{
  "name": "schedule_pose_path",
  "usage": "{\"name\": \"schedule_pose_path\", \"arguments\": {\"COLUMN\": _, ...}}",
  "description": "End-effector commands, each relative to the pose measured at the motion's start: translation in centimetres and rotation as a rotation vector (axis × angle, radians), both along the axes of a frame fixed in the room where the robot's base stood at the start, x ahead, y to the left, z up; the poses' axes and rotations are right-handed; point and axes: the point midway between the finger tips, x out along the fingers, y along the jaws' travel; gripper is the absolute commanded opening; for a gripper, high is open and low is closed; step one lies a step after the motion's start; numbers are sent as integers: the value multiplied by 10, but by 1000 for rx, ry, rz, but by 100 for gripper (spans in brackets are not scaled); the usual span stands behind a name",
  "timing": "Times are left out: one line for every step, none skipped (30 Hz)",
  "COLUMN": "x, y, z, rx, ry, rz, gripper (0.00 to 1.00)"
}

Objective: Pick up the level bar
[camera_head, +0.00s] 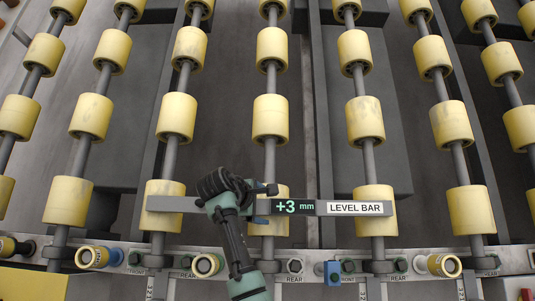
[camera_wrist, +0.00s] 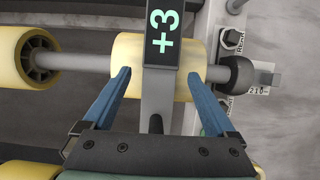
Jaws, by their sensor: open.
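The level bar (camera_head: 355,208) is a grey bar with a "LEVEL BAR" label and a dark "+3 mm" display. In the head view it lies crosswise over several yellow rollers near the front frame. My gripper (camera_head: 268,205) is over the bar, just left of the display, and hides part of it. In the wrist view my gripper (camera_wrist: 164,93) is open, with one blue finger on each side of the bar (camera_wrist: 155,100). The fingers look apart from the bar. Whether they reach down to its height I cannot tell.
Rows of yellow rollers (camera_head: 270,118) on grey shafts fill the area behind the bar. A grey front frame rail (camera_head: 190,263) with bolts and labels runs below it. A small blue block (camera_head: 332,272) and yellow-ended cylinders (camera_head: 440,265) sit along the rail.

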Motion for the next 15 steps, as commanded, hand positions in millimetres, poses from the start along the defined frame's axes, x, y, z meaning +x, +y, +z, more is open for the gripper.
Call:
{"name": "schedule_pose_path", "arguments": {"x": 0, "y": -2, "z": -7, "rx": -1, "ry": 2, "rz": 0, "gripper": 91}}
{"name": "schedule_pose_path", "arguments": {"x": 0, "y": -3, "z": -9, "rx": -1, "ry": 0, "rz": 1, "gripper": 91}}
{"name": "schedule_pose_path", "arguments": {"x": 0, "y": -5, "z": -12, "rx": 0, "ry": 0, "rz": 1, "gripper": 91}}
{"name": "schedule_pose_path", "arguments": {"x": 0, "y": -5, "z": -13, "rx": -1, "ry": 0, "rz": 1, "gripper": 91}}
{"name": "schedule_pose_path", "arguments": {"x": 0, "y": -6, "z": -14, "rx": 0, "ry": 0, "rz": 1, "gripper": 91}}
{"name": "schedule_pose_path", "arguments": {"x": 0, "y": -6, "z": -15, "rx": 0, "ry": -1, "rz": 1, "gripper": 91}}
{"name": "schedule_pose_path", "arguments": {"x": 0, "y": -6, "z": -15, "rx": 0, "ry": -1, "rz": 1, "gripper": 91}}
{"name": "schedule_pose_path", "arguments": {"x": 0, "y": -6, "z": -15, "rx": 0, "ry": -1, "rz": 2, "gripper": 91}}
{"name": "schedule_pose_path", "arguments": {"x": 0, "y": -6, "z": -15, "rx": 0, "ry": -1, "rz": 2, "gripper": 91}}
{"name": "schedule_pose_path", "arguments": {"x": 0, "y": -6, "z": -15, "rx": 0, "ry": -1, "rz": 2, "gripper": 91}}
{"name": "schedule_pose_path", "arguments": {"x": 0, "y": -6, "z": -15, "rx": 0, "ry": -1, "rz": 1, "gripper": 91}}
{"name": "schedule_pose_path", "arguments": {"x": 0, "y": -6, "z": -15, "rx": 0, "ry": -1, "rz": 1, "gripper": 89}}
{"name": "schedule_pose_path", "arguments": {"x": 0, "y": -6, "z": -14, "rx": 0, "ry": -1, "rz": 1, "gripper": 84}}
{"name": "schedule_pose_path", "arguments": {"x": 0, "y": -6, "z": -14, "rx": 0, "ry": -1, "rz": 1, "gripper": 79}}
{"name": "schedule_pose_path", "arguments": {"x": 0, "y": -6, "z": -14, "rx": 0, "ry": -1, "rz": 1, "gripper": 71}}
